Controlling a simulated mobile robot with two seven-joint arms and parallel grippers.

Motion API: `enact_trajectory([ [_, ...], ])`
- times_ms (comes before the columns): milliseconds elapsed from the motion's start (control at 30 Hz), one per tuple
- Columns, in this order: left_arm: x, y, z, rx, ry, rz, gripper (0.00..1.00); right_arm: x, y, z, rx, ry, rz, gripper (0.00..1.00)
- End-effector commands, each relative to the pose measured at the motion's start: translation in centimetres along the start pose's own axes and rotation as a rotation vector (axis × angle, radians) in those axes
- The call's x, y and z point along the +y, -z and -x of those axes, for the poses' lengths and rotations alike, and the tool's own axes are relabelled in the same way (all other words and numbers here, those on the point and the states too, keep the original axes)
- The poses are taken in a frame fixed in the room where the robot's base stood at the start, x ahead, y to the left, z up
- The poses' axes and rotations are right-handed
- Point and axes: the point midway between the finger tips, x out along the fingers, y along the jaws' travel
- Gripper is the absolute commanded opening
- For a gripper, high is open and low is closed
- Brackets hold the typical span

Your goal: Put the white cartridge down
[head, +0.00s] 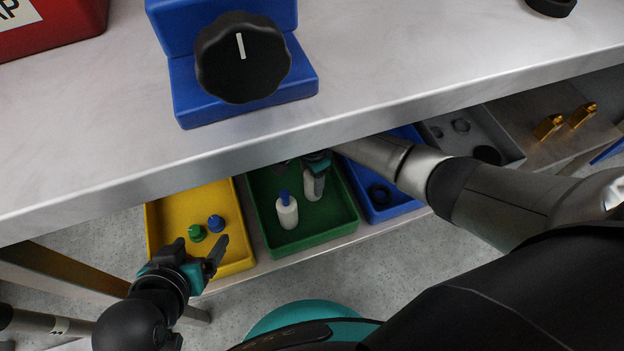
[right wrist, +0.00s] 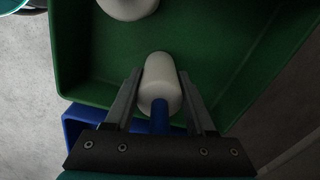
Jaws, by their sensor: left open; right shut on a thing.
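My right gripper (head: 316,172) reaches under the table top and is shut on a white cartridge (head: 311,186) inside the green tray (head: 335,222). In the right wrist view the held cartridge (right wrist: 160,78) sits between both fingers, its blue nozzle pointing back toward the gripper's palm. I cannot tell whether its base touches the tray floor. A second white cartridge (head: 287,213) with a blue nozzle stands in the green tray to the left; its lower body also shows at the top of the right wrist view (right wrist: 128,8). My left gripper (head: 208,256) is open and empty by the yellow tray's front edge.
The yellow tray (head: 165,213) holds a green cap (head: 196,233) and a blue cap (head: 216,223). A blue tray (head: 398,211) with a dark ring adjoins the green tray's right. A grey tray (head: 495,125) lies further right. The table top (head: 120,130) overhangs the trays.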

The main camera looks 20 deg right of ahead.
Motion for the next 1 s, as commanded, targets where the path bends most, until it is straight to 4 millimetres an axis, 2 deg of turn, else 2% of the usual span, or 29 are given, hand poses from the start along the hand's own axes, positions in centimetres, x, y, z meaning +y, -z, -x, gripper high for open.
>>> enact_trajectory([
  [400,0.06,0.06,-0.06,0.006,-0.002,0.0,0.85,-0.05,-0.03,-0.37,0.0,0.001,0.0,0.0],
  [433,0.07,0.07,-0.06,0.007,-0.002,0.0,0.85,-0.04,-0.01,-0.37,0.0,0.001,0.001,0.58],
  [700,0.06,0.06,-0.07,0.006,-0.002,0.0,0.85,-0.02,0.0,-0.35,0.0,0.001,0.001,0.85],
  [1000,0.05,0.04,-0.05,0.004,-0.001,0.0,0.85,-0.02,0.05,-0.08,0.001,0.001,0.0,0.85],
])
